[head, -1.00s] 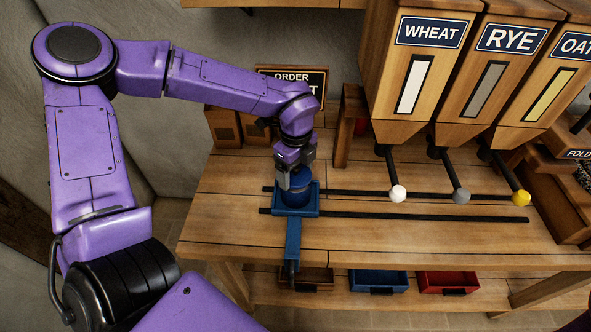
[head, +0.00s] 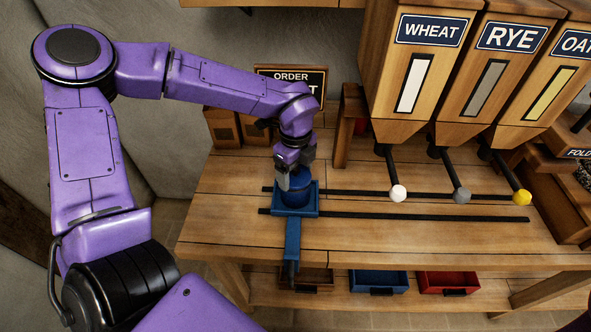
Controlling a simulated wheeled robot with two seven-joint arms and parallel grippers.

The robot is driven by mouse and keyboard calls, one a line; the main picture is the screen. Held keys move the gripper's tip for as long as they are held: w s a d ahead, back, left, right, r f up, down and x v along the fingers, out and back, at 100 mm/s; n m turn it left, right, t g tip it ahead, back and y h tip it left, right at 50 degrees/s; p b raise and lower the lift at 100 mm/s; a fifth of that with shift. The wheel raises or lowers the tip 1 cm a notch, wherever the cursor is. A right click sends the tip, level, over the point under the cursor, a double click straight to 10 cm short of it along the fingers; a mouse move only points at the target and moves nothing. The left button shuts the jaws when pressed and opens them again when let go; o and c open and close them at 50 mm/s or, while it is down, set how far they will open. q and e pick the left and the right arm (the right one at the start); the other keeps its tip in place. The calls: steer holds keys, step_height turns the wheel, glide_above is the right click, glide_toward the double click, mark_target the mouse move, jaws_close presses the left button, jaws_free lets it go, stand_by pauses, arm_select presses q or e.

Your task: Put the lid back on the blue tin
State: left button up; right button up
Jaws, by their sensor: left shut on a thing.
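The blue tin (head: 296,198) stands upright on a blue sliding carriage (head: 310,211) at the left of the workbench. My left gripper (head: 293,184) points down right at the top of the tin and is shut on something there. The gripper hides most of the tin's top. I take the held thing to be the lid, but I cannot tell its outline from the tin's, nor whether it is fully seated. My right gripper is not in view.
Two dark rails (head: 400,216) run right from the carriage along the bench. Wheat (head: 411,85), rye and oat hoppers stand behind, their levers reaching over the rails. An order sign (head: 300,80) stands behind my gripper. Blue (head: 378,281) and red bins sit below. The front bench is clear.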

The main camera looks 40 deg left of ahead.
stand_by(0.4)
arm_select(q)
steer(key=o, duration=0.9)
steer(key=shift+r+p, duration=2.6)
steer(key=shift+r, duration=0.9)
steer(key=shift+c, duration=0.3)
